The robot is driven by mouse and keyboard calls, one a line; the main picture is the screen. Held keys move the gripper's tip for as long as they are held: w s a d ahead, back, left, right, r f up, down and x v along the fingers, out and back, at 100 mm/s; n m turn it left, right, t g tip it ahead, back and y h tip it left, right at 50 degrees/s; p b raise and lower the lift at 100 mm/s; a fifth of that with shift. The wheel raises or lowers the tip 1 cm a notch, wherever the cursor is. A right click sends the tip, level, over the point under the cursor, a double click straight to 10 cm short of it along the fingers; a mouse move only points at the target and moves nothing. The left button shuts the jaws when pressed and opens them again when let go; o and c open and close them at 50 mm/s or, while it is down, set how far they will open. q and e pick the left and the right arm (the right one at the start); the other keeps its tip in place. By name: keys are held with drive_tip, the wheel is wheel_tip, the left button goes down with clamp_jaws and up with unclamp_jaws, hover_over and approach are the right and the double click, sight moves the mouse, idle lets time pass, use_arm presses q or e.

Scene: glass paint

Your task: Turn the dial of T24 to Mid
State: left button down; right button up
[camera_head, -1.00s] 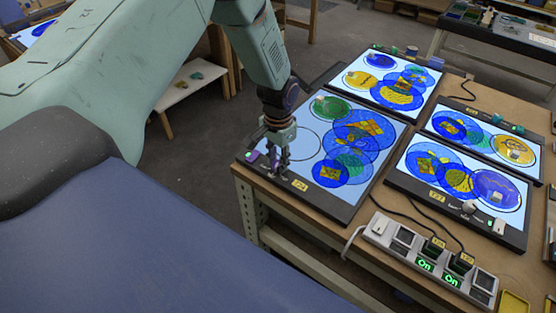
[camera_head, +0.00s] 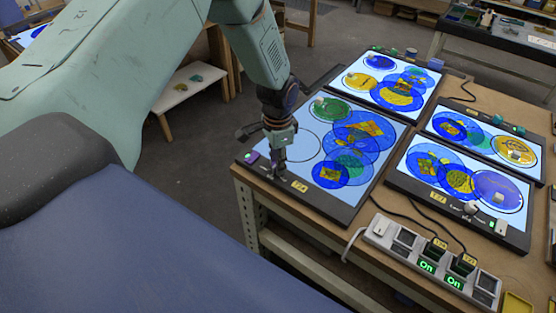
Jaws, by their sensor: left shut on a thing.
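The light panel (camera_head: 308,169) at the front left of the table has a yellow label (camera_head: 299,187) on its front edge, too small to read surely. Its screen is lit, with an empty circle outline and blue, green and yellow discs. My left gripper (camera_head: 279,175) points down at the panel's front frame, left of the label. It is shut on the dial there. The fingers hide the dial, so I cannot read its setting. A small purple block (camera_head: 250,157) sits at the frame's left corner. My right gripper is not in view.
Three more lit panels, including one at the front right (camera_head: 425,191), share the table. A power strip (camera_head: 404,236) with green "On" lights and cables lies along the front edge.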

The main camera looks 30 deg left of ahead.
use_arm(q)
drive_tip(key=shift+r, duration=0.1)
drive_tip(key=c, duration=1.4)
unclamp_jaws()
drive_tip(key=shift+c, duration=0.2)
drive_tip(key=o, duration=0.4)
drive_tip(key=shift+s, duration=0.1)
drive_tip(key=shift+r, duration=0.15)
wheel_tip(320, 180, up, 12)
drive_tip(key=shift+f, duration=0.15)
drive_tip(key=shift+f, duration=0.1)
